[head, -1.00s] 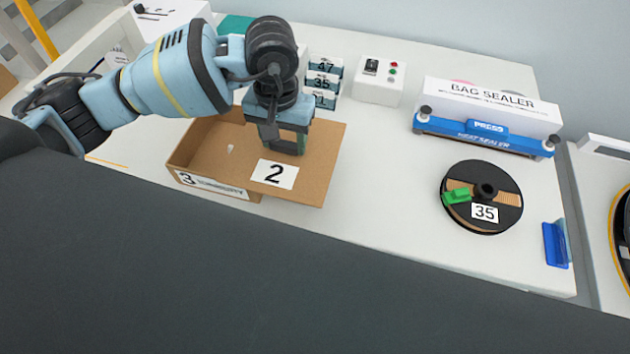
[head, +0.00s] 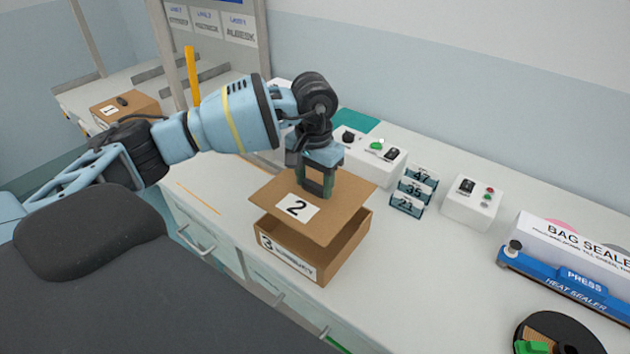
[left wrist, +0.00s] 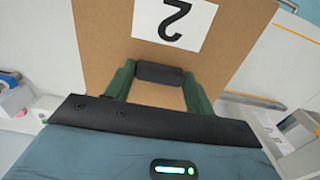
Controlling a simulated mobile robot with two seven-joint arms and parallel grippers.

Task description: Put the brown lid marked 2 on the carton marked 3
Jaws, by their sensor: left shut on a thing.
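The brown lid marked 2 (head: 285,206) is held flat above the open brown carton marked 3 (head: 347,251). It covers most of the carton's opening, and the carton's right inner wall shows below it. The lid looks a little off to the left and back, and a gap shows between lid and carton. My left gripper (head: 316,190) is shut on the lid from above. The lid (left wrist: 105,45) also fills the middle of the left wrist view, its 2 upside down. My right gripper is not in view.
The carton stands near the bench's front edge, above drawers (head: 235,262). Behind are a control box (head: 392,168), several numbered blue-grey holders (head: 408,205) and a white button box (head: 470,203). A blue bag sealer (head: 570,275) and a black reel (head: 575,330) are at right.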

